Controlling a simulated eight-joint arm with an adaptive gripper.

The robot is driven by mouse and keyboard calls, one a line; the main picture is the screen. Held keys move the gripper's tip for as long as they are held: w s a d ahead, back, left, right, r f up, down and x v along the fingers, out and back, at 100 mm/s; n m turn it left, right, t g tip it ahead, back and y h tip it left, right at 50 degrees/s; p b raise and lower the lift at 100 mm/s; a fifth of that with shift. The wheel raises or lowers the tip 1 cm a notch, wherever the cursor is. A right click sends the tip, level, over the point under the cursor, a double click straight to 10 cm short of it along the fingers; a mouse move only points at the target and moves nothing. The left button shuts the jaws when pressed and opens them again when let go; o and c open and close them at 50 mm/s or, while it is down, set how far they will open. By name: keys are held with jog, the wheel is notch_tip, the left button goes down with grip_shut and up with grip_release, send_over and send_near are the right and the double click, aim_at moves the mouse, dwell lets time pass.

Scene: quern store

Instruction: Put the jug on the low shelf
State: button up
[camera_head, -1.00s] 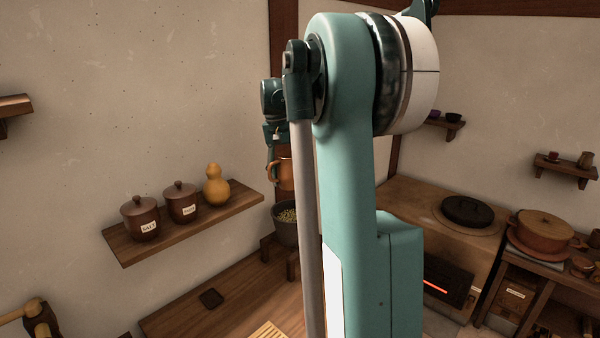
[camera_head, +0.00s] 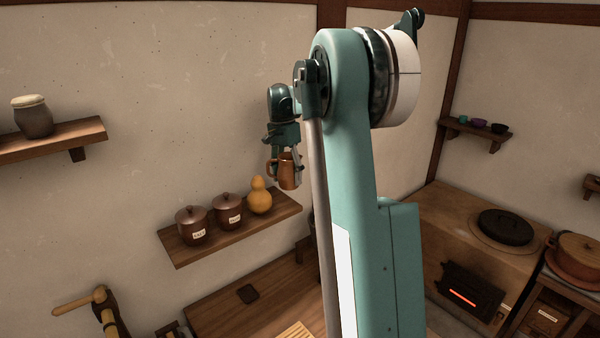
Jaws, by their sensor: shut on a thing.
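The brown jug (camera_head: 288,175) is held upright in the air, its handle on the left. My gripper (camera_head: 285,163) points down from above and is shut on the jug, with a finger showing at each side. In the picture the jug is just right of a yellow gourd, over the far right end of the lower wall shelf (camera_head: 186,257); its depth from the wall is hard to judge. My arm hides part of the area right of the jug.
Two lidded brown jars (camera_head: 192,226) and the gourd (camera_head: 260,197) fill much of that shelf; its right end looks bare. A higher shelf (camera_head: 60,140) at left bears a pot (camera_head: 33,118). A wooden bench (camera_head: 215,300) lies below. A stove (camera_head: 455,240) stands at right.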

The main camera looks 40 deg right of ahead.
aim_at(280, 163)
jog(key=shift+w+a+r+m+p, duration=0.3)
jog(key=shift+w+a+m+p, duration=0.1)
jog(key=shift+w+a+p, duration=0.35)
jog(key=shift+a+f, duration=0.1)
jog(key=shift+f, duration=0.05)
jog(key=shift+f+b, duration=1.35)
jog(key=shift+f, duration=1.85)
jog(key=shift+f+b, duration=0.3)
jog(key=shift+f, duration=0.3)
jog(key=o, duration=1.4)
jog(key=shift+r, duration=0.1)
jog(key=shift+w+r, duration=0.25)
jog(key=shift+r, duration=1.7)
jog(key=shift+w+r, duration=0.3)
jog(key=shift+r, duration=1.65)
jog(key=shift+w+r, duration=0.25)
jog(key=shift+r, duration=1.7)
